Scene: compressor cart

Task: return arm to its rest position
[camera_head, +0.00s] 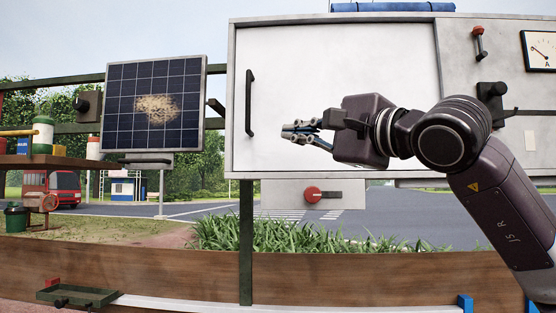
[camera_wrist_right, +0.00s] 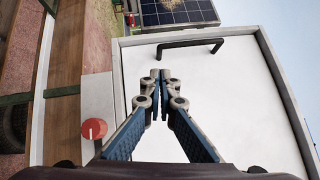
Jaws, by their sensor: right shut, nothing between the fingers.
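My right arm comes in from the right side of the head view. Its gripper (camera_head: 290,131) is in front of the white cabinet door (camera_head: 330,70), with its fingers pointing left. In the right wrist view the fingers of this gripper (camera_wrist_right: 160,75) meet at their tips, and nothing is held between them. The black door handle (camera_head: 250,102) is to the left of the fingertips, apart from them. It also shows beyond the fingertips in the wrist view (camera_wrist_right: 190,45). The door looks shut. My left gripper is in neither view.
A solar panel (camera_head: 153,104) with a brown dirty patch stands left of the cabinet. A red rotary switch (camera_head: 313,194) is below the door. A green tray (camera_head: 77,295) sits at the lower left.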

